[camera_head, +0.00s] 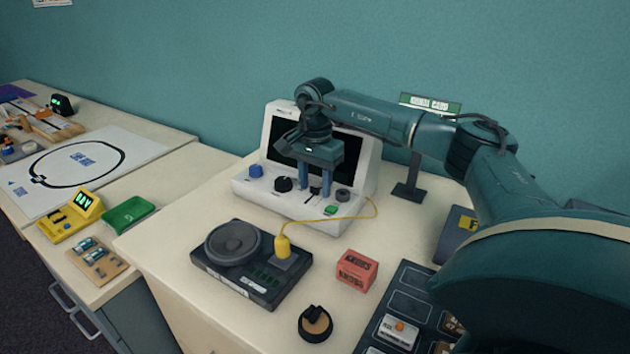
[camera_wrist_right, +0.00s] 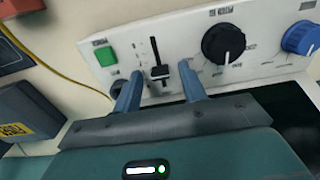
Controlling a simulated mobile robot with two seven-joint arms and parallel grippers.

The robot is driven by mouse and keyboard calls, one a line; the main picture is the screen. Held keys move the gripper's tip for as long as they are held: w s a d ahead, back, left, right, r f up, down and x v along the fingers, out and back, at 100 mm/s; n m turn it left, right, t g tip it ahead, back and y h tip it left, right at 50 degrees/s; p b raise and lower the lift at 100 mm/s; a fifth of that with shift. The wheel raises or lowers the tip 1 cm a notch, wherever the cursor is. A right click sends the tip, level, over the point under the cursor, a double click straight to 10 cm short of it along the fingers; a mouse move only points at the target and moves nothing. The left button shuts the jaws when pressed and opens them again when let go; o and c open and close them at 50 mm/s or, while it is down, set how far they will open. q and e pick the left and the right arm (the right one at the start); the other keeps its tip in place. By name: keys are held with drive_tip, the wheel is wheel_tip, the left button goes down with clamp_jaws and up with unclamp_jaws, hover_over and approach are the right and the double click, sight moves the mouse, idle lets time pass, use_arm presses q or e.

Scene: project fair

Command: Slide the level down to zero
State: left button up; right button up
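The white console (camera_head: 262,188) with a dark screen stands against the back of the table. Its front panel (camera_wrist_right: 190,35) carries a level slider (camera_wrist_right: 160,71), a black cap in a thin vertical slot. It also shows in the head view (camera_head: 315,190), partly between the fingers. My right gripper (camera_head: 312,193) is open in front of the panel, pointing down at it. In the right wrist view its two blue fingers (camera_wrist_right: 158,82) stand on either side of the slider, with gaps. Whether the fingertips touch the panel is unclear. My left gripper is not in view.
The panel also has a black knob (camera_wrist_right: 223,43), a blue knob (camera_wrist_right: 301,37) and a green button (camera_wrist_right: 105,55). A black speaker device (camera_head: 250,290) with a yellow cable plug (camera_head: 283,247) and a red box (camera_head: 357,270) stand in front.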

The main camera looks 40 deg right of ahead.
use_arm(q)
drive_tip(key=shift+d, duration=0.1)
use_arm(e)
clamp_jaws()
